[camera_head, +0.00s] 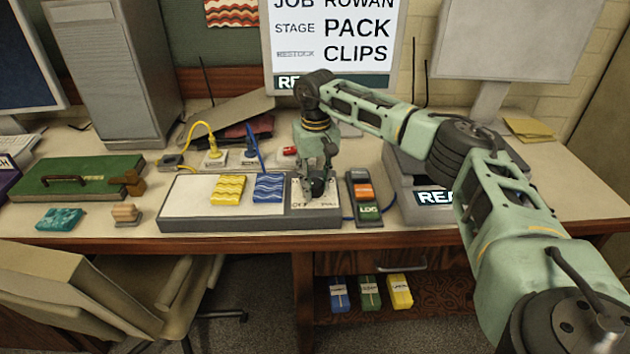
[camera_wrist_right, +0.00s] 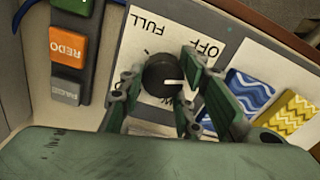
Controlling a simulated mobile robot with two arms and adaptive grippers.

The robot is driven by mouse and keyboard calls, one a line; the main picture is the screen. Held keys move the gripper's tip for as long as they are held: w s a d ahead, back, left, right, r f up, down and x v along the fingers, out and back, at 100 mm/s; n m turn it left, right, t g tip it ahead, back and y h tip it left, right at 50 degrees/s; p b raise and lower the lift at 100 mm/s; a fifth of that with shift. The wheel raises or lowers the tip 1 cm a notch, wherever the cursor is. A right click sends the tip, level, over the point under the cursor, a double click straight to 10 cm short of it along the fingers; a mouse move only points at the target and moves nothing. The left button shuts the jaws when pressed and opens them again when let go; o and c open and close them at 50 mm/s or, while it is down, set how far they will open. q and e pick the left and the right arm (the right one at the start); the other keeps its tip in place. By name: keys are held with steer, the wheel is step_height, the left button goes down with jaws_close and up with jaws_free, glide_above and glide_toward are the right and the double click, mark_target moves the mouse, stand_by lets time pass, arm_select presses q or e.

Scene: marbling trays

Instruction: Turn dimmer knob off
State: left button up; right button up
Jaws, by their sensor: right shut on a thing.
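The dimmer knob (camera_wrist_right: 163,71) is round and black with a white pointer line. It sits on a pale panel (camera_wrist_right: 138,52) printed FULL and OFF, with a further label partly hidden. In the right wrist view the pointer line points right, below the word OFF. My right gripper (camera_wrist_right: 160,85) has one finger on each side of the knob and is shut on it. In the head view the right gripper (camera_head: 318,178) reaches down onto the panel at the right end of the grey tray unit (camera_head: 181,206), and the knob (camera_head: 317,187) is partly hidden. My left gripper is not in view.
A yellow wavy sheet (camera_head: 228,190) and a blue wavy sheet (camera_head: 269,187) lie left of the panel. A button box (camera_head: 364,197) stands close on the right, with a display unit (camera_head: 408,203) beyond it. A green case (camera_head: 75,178) lies at the left.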

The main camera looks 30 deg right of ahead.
mark_target(318, 182)
steer(key=shift+d+n, duration=0.2)
steer(key=shift+n, duration=0.6)
steer(key=o, duration=1)
steer(key=shift+d, duration=0.15)
steer(key=shift+o, duration=0.2)
steer(key=shift+r, duration=0.2)
step_height(318, 182, up, 12)
steer(key=shift+f, duration=0.2)
